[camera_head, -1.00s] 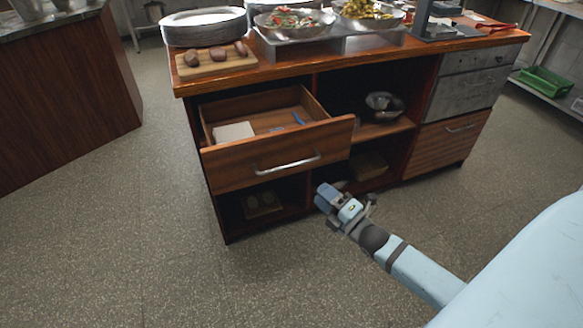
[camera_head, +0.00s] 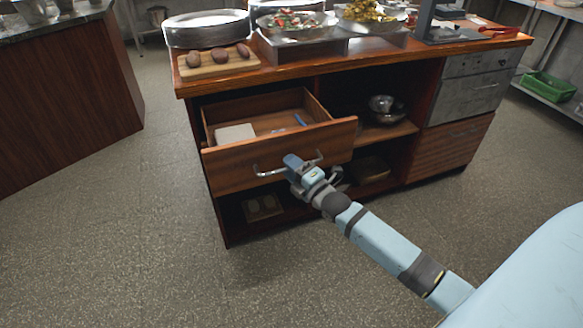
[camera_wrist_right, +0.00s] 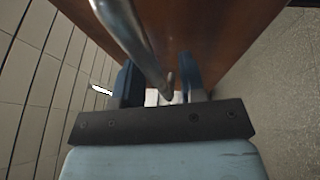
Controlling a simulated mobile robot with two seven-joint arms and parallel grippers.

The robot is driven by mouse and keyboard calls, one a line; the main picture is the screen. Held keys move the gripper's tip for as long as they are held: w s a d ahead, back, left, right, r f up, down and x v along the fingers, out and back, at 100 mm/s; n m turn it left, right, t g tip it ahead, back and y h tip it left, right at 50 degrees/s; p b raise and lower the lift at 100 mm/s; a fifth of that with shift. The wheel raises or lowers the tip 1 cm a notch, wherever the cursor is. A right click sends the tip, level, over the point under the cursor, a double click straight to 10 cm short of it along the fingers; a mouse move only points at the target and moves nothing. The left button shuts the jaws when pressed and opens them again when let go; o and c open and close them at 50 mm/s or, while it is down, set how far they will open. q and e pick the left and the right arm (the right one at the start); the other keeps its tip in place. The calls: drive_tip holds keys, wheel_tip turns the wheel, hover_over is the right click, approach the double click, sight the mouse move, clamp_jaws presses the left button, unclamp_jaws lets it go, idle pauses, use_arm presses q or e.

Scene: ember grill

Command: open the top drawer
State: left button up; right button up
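The top drawer (camera_head: 225,172) of the wooden counter stands pulled out, with its inside showing from above. Its curved metal handle (camera_head: 268,173) runs across the drawer front; the gripper covers part of it. My right gripper (camera_head: 297,168) is at the right part of the handle. In the right wrist view the handle (camera_wrist_right: 128,35) passes between the two blue fingers of the right gripper (camera_wrist_right: 159,82). The fingers are apart, with gaps beside the bar, so the gripper looks open around it. My left gripper is in neither view.
In the drawer lie a pale flat block (camera_head: 234,133) and a small blue item (camera_head: 299,119). Plates (camera_head: 206,29), a board (camera_head: 218,62) with brown food, and food trays stand on the counter (camera_head: 400,55). An open shelf holds metal bowls (camera_head: 382,105). The floor in front is clear.

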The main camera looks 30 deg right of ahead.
sight(285, 155)
clamp_jaws()
drive_tip(key=shift+w+d, duration=0.2)
drive_tip(key=shift+w, duration=0.7)
drive_tip(key=shift+w+d, duration=0.2)
drive_tip(key=shift+w, duration=0.65)
drive_tip(key=shift+w+d, duration=0.2)
drive_tip(key=shift+w, duration=0.7)
unclamp_jaws()
